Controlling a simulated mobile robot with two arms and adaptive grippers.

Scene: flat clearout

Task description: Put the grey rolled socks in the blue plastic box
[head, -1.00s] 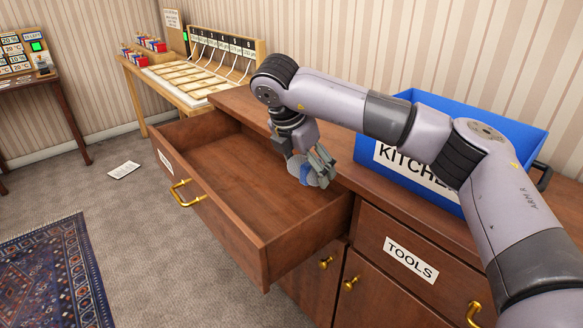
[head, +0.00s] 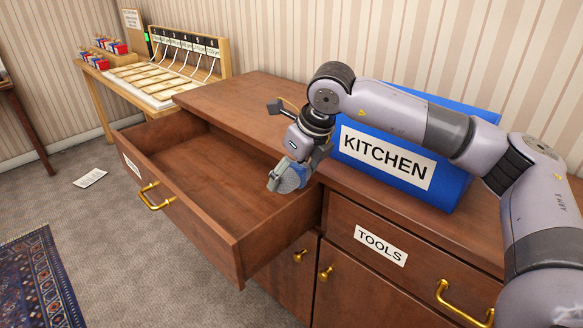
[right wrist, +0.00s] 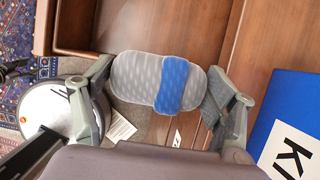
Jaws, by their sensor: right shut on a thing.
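The grey rolled socks (right wrist: 135,78) with a blue band are between the fingers of my right gripper (right wrist: 170,88) in the right wrist view. In the head view my right gripper (head: 288,180) is shut on the grey rolled socks (head: 291,178), held over the right end of the open drawer, near the cabinet front. The blue plastic box (head: 450,188), labelled KITCHEN, stands on the cabinet top to the right of the gripper, partly hidden behind my right arm. Its corner also shows in the right wrist view (right wrist: 262,125). My left gripper is not in view.
The open drawer (head: 190,205) looks empty. The cabinet top (head: 235,95) is bare left of the box. A TOOLS drawer (head: 345,232) is shut below.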

